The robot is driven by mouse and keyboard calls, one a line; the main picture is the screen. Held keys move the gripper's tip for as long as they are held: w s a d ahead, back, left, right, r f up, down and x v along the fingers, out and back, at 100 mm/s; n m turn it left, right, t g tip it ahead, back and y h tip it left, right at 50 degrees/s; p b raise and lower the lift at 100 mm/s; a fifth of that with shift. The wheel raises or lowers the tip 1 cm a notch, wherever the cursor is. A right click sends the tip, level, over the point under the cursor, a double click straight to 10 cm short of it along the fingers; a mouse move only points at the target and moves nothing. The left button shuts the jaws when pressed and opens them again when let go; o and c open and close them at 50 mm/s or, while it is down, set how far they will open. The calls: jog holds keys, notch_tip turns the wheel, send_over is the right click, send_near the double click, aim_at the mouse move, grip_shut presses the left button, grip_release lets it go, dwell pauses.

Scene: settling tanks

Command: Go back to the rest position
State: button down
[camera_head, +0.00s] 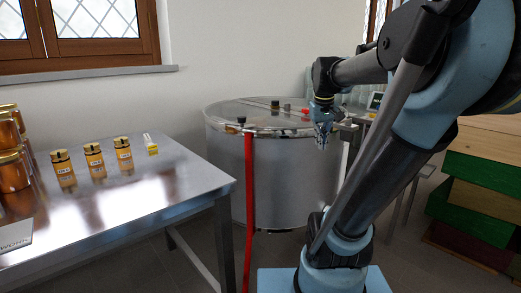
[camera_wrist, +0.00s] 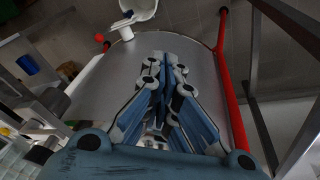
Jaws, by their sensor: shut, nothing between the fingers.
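My gripper (camera_head: 322,138) is at the end of my raised arm, in front of the right part of the round steel settling tank (camera_head: 275,190) and near its rim. In the wrist view my gripper (camera_wrist: 167,62) is shut, its blue fingers together with nothing between them. Behind the fingers the wrist view shows the grey tank (camera_wrist: 105,85). Whether the gripper touches the tank cannot be told.
A red pipe (camera_head: 249,215) runs down the tank's front. Stacked coloured wooden boxes (camera_head: 475,205) stand at the right. Floor shows between table and tank.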

jog(key=s+a+f+m, duration=0.1)
jog(key=s+a+f, duration=0.1)
jog(key=s+f, duration=1.5)
notch_tip(320, 180, down, 2)
jog(key=shift+a+m+y, duration=0.3)
jog(key=shift+a+y, duration=0.05)
jog(key=shift+y, duration=0.05)
jog(key=shift+w+f, duration=0.2)
jog(key=shift+w, duration=0.3)
